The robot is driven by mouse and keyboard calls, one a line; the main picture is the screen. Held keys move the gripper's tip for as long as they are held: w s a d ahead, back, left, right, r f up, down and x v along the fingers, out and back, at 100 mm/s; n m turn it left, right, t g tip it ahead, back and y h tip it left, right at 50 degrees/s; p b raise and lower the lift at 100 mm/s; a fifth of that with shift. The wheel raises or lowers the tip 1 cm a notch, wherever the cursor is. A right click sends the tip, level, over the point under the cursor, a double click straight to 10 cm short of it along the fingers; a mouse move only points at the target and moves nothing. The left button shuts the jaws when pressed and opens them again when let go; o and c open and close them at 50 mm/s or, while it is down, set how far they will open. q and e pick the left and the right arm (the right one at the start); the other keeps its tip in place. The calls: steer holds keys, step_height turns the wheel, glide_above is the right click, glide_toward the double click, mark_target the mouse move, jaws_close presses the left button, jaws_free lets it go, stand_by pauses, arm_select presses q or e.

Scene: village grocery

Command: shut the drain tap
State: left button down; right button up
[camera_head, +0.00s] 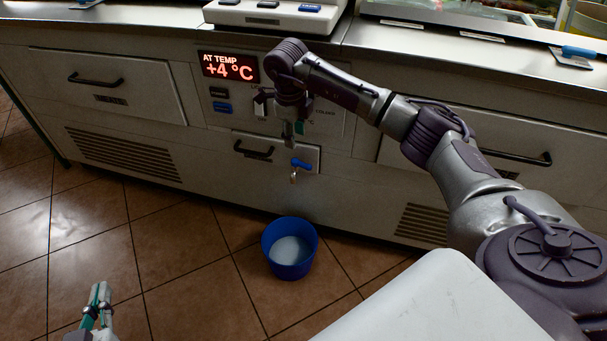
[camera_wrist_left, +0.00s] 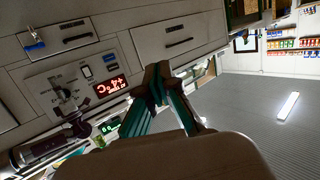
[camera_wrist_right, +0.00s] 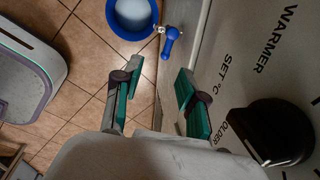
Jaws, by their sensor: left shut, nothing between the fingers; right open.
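The drain tap (camera_head: 301,163) has a blue lever and a metal spout, low on the cabinet front. Its lever lies nearly sideways, across the downward spout. The tap also shows in the right wrist view (camera_wrist_right: 171,42), beyond the fingertips, and in the left wrist view (camera_wrist_left: 34,45). My right gripper (camera_head: 289,135) is above the tap, in front of the control panel. In the right wrist view (camera_wrist_right: 160,75) its fingers are apart and empty. My left gripper (camera_head: 99,295) is shut and empty, low at the left, away from the cabinet. I cannot tell whether water runs.
A blue bucket (camera_head: 289,262) with pale liquid stands on the tiled floor below the tap. A black knob (camera_wrist_right: 266,132) sticks out beside my right gripper. A drawer handle (camera_head: 253,152) is left of the tap. The temperature display (camera_head: 229,67) reads +4 °C.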

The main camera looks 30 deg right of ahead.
steer(key=d, duration=0.1)
steer(key=b, duration=0.2)
glide_above(304, 164)
steer(key=a, duration=0.1)
step_height(304, 164, down, 7)
steer(key=shift+h, duration=0.3)
steer(key=f, duration=0.1)
steer(key=f+b, duration=0.1)
steer(key=f, duration=0.1)
steer(key=f+b, duration=0.1)
steer(key=f, duration=0.1)
steer(key=shift+s+d+f, duration=0.15)
steer(key=shift+d+f, duration=0.05)
steer(key=shift+d, duration=0.1)
steer(key=shift+f, duration=0.2)
arm_select(q)
steer(key=s+r+t+h, duration=0.2)
steer(key=r+t, duration=0.3)
steer(key=r, duration=0.3)
steer(key=s+d+r+t+h, duration=0.1)
steer(key=s+r+t+h, duration=0.1)
steer(key=r+t, duration=0.4)
step_height(304, 164, up, 2)
steer(key=shift+s+r, duration=0.15)
steer(key=shift+s, duration=0.15)
arm_select(e)
jaws_close()
